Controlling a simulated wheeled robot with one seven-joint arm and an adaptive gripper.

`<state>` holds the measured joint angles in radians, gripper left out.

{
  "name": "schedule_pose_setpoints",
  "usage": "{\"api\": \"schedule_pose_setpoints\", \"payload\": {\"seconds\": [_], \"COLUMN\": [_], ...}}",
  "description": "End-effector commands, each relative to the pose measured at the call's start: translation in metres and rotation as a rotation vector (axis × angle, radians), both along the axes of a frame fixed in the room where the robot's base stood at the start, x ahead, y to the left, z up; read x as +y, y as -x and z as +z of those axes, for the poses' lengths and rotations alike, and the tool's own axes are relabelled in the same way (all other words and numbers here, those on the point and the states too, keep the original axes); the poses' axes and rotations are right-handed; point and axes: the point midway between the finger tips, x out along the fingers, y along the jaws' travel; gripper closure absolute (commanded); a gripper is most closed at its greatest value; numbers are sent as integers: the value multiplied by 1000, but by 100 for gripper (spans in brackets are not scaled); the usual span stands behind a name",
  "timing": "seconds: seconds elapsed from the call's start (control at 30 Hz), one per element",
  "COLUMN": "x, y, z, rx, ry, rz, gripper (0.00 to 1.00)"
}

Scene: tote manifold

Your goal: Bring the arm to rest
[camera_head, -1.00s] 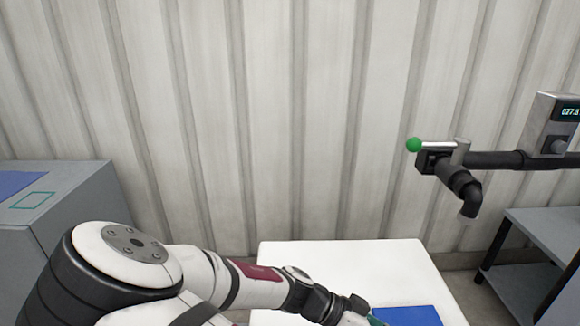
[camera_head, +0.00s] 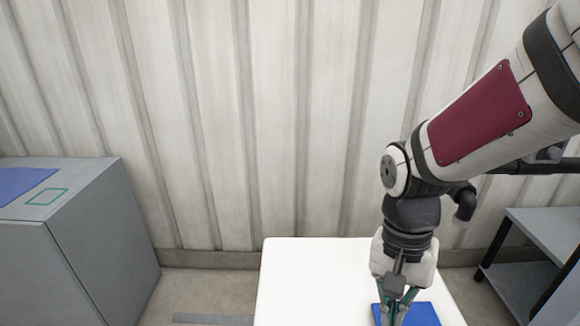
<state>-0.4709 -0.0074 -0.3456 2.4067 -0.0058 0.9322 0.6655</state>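My gripper (camera_head: 396,306) points down over the white table at the bottom of the head view. Its fingertips are at the frame's lower edge, in front of a blue mat (camera_head: 421,314). I cannot tell whether the fingers are open or shut, or whether anything is between them. My arm comes in from the upper right and bends down at the wrist.
The white table (camera_head: 300,275) is otherwise bare where it shows. A grey cabinet (camera_head: 95,240) with a blue patch stands left. A black pipe (camera_head: 530,167) is partly hidden behind my arm. A grey shelf unit (camera_head: 535,240) stands right. A ribbed wall (camera_head: 250,110) closes the back.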

Motion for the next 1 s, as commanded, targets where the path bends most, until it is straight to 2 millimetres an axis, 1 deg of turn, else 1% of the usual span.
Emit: {"api": "schedule_pose_setpoints", "payload": {"seconds": [0.03, 0.2, 0.4, 0.5, 0.6, 0.7, 1.0], "x": [-3, -12, -23, -28, -32, -34, -34], "y": [4, 18, 41, 53, 63, 69, 72], "z": [17, 61, 106, 123, 134, 141, 144], "rx": [-46, -191, -369, -442, -491, -519, -532], "ry": [-35, -99, -86, -52, -15, 14, 30], "rz": [33, 179, 352, 427, 486, 523, 547], "gripper": [100, 100, 100, 100, 100, 100, 100]}}
